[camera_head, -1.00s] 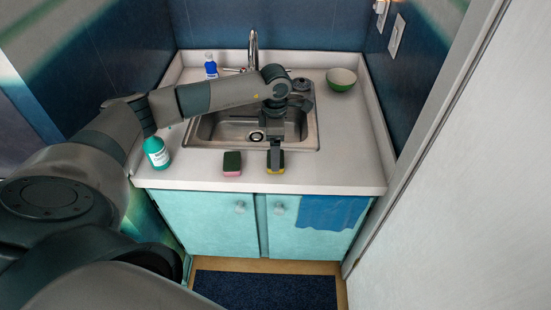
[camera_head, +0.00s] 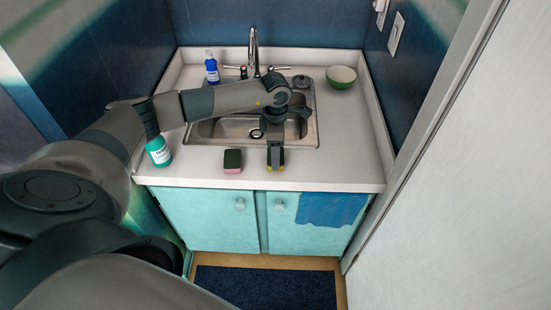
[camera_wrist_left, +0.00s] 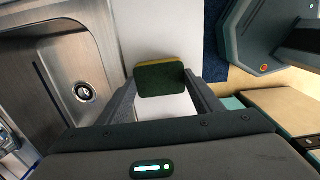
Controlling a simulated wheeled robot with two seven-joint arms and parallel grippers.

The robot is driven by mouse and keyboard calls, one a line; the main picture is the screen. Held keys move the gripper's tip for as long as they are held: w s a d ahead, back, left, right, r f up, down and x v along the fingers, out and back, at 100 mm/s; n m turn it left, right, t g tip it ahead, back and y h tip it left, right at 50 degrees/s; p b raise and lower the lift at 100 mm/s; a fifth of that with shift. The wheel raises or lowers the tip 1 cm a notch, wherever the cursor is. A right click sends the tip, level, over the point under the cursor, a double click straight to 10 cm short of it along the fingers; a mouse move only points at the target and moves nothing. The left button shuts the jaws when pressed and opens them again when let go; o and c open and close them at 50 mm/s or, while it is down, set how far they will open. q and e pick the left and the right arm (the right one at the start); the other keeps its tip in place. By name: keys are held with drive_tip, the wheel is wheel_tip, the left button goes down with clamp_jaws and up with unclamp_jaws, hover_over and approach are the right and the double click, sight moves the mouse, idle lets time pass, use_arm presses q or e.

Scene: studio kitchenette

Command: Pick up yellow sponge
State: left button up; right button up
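The yellow sponge, with a dark green top, lies at the counter's front edge in front of the sink. My left arm reaches in from the left over the sink, gripper pointing down. My right gripper is not in view.
A pink sponge with dark top (camera_head: 232,161) lies just left of the gripper. A teal bottle (camera_head: 158,152) stands farther left. The sink (camera_head: 230,132), a blue bottle (camera_head: 211,67) and a green bowl (camera_head: 341,77) are behind. The counter's right side is clear.

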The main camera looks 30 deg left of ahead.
use_arm(q)
drive_tip(key=shift+r, duration=0.15)
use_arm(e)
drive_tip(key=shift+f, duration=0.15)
